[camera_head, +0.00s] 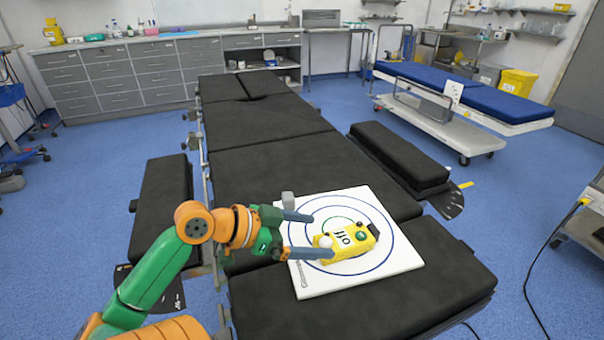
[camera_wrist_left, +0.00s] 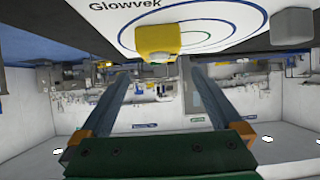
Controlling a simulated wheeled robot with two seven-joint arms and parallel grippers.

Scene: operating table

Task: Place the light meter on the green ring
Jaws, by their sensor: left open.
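The light meter is a yellow box marked "off" with a white dome (camera_head: 345,243). It is over the ringed white board, and its body hides the near part of the rings. The green ring (camera_head: 338,217) is the innermost ring; its far arc shows just behind the meter. My left gripper (camera_head: 322,235) is open at the meter's left side, its lower finger overlapping the meter in the head view. In the left wrist view the meter (camera_wrist_left: 158,40) appears beyond the fingertips, with no clear contact. My right gripper is not in view.
The white board (camera_head: 308,281) lies on the black operating table (camera_head: 270,125). A small grey block (camera_head: 288,200) is by the board's far left corner; it also shows in the left wrist view (camera_wrist_left: 292,27). Black side pads (camera_head: 400,155) flank the table.

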